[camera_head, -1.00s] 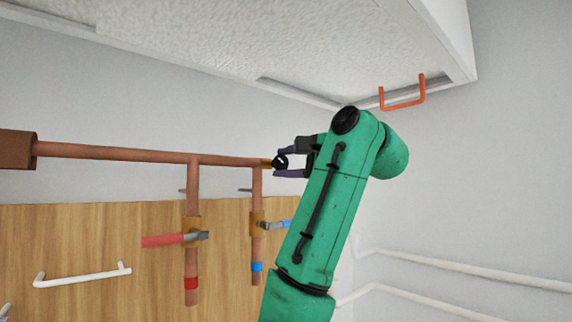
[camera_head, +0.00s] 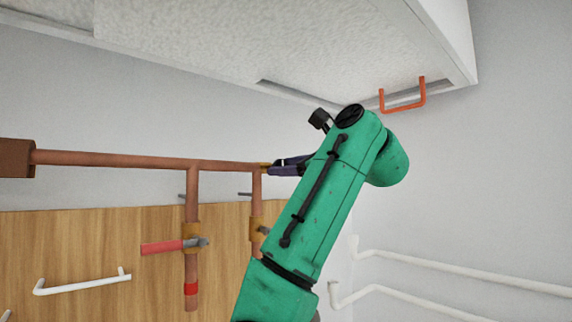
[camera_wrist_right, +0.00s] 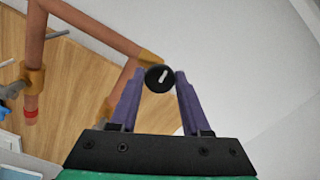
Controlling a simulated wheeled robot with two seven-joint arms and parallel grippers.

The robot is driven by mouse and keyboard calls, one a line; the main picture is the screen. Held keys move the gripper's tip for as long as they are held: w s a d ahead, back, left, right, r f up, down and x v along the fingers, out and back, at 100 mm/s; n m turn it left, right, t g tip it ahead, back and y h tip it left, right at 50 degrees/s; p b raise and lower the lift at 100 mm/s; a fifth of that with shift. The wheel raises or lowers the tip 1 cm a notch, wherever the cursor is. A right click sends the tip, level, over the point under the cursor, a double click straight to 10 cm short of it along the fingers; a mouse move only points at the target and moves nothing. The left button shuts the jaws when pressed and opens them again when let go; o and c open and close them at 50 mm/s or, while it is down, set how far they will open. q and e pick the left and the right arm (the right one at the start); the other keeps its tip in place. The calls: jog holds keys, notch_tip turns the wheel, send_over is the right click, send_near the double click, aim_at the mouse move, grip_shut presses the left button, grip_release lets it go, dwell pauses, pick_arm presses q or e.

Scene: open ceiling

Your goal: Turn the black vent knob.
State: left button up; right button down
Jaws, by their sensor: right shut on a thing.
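The black vent knob (camera_wrist_right: 159,78) is a round black disc with a white mark, at the end of the copper pipe past a brass fitting (camera_wrist_right: 151,58). In the right wrist view it sits between the purple fingertips of my right gripper (camera_wrist_right: 160,80), which are shut on its sides. The white mark is tilted there. In the head view my right gripper (camera_head: 285,166) reaches the right end of the horizontal pipe (camera_head: 130,160), and its fingers hide the knob. My left gripper is not in view.
Two branch pipes hang down, one with a red-handled valve (camera_head: 172,246). My right arm partly covers the other valve (camera_head: 258,231). A wooden panel (camera_head: 90,235) stands behind. An orange handle (camera_head: 403,103) hangs at the ceiling opening. White pipes (camera_head: 450,270) run along the right wall.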

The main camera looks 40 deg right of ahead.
jog(key=shift+m, duration=0.5)
jog(key=shift+c, duration=1.9)
grip_release()
jog(key=shift+w, duration=0.1)
jog(key=s+b, duration=0.6)
jog(key=s, duration=0.8)
jog(key=shift+s+a, duration=0.2)
jog(key=shift+s, duration=0.15)
